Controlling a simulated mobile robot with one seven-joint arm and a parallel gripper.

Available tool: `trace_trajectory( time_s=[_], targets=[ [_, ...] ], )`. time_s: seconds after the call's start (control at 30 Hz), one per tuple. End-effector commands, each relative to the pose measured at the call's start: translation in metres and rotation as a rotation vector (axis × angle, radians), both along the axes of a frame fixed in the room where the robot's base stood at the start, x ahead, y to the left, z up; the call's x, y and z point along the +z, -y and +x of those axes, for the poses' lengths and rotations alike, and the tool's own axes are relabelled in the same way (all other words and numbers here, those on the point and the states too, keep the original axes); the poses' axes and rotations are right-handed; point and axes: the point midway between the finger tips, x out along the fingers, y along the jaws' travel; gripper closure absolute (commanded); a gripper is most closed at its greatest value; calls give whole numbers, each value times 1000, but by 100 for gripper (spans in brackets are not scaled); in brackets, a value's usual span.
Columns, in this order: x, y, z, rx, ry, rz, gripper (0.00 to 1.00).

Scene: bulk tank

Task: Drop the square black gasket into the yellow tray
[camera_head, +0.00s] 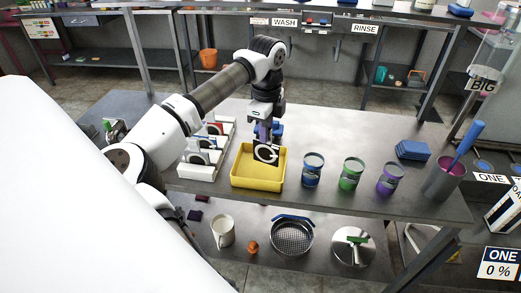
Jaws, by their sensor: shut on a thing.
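The square black gasket (260,152) shows in the head view with a pale ring on its face. It hangs upright in my gripper (265,137), which is shut on its top edge. The yellow tray (243,182) stands on the steel table, below and around where the gasket appears. The gasket overlaps the tray's back part in the picture; I cannot tell the height of its lower edge above the tray floor. The part of the tray behind the gasket is hidden.
A white rack (193,172) with upright gaskets stands left of the tray. Blue (312,173), green (350,175) and purple (390,180) cans stand to its right. Blue sponges (412,150) and a grey pot (441,184) are farther right. A lower shelf holds a sieve (292,238).

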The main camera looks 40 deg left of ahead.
Motion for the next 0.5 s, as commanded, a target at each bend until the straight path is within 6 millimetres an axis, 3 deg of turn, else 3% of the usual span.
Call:
trace_trajectory(
  time_s=[0.07,0.1,0.27,0.5],
  targets=[
    [0,0,0,0,0,0,100],
    [0,0,0,0,0,0,84],
    [0,0,0,0,0,0,63],
    [0,0,0,0,0,0,61]
  ],
)
